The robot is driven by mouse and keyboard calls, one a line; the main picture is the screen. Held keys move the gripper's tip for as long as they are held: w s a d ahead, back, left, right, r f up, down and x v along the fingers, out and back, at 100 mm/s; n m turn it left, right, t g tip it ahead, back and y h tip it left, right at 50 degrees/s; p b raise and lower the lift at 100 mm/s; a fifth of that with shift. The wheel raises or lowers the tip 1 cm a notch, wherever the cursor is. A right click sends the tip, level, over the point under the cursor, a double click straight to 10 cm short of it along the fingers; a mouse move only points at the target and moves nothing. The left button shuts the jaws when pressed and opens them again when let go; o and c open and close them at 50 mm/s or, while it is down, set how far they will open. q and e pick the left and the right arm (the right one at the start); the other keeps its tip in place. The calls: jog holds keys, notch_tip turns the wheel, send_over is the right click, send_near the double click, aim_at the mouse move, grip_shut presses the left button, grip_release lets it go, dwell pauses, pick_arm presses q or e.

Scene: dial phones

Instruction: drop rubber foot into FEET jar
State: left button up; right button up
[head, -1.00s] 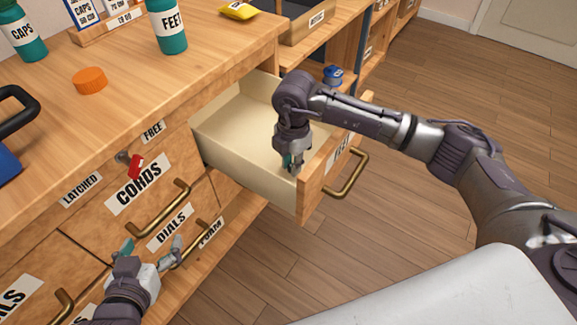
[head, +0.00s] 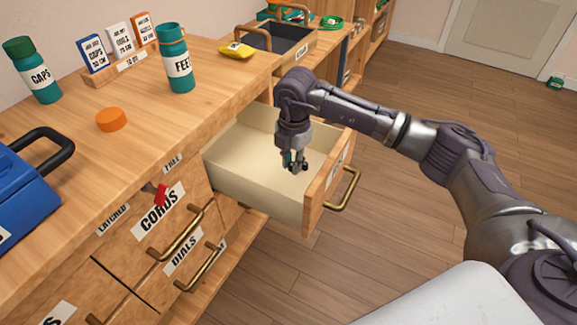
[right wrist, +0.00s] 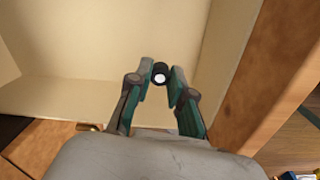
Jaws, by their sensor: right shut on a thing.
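The FEET jar (head: 178,72) is a teal bottle standing upright on the wooden counter. My right gripper (head: 296,163) points down inside the open cream-lined drawer (head: 235,175), to the right of and below the jar. It is shut on a small black rubber foot (right wrist: 160,70), a short cylinder with a pale centre, held between the fingertips. The drawer floor around it looks bare. My left gripper is out of view.
A CAPS jar (head: 38,72), a card holder (head: 118,68), a yellow packet (head: 237,50) and a blue case (head: 25,195) stand on the counter. The counter between the orange lid and the FEET jar is clear.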

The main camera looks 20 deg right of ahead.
jog(key=shift+w+d+f, duration=0.1)
jog(key=shift+d+f, duration=0.05)
jog(key=shift+d, duration=0.1)
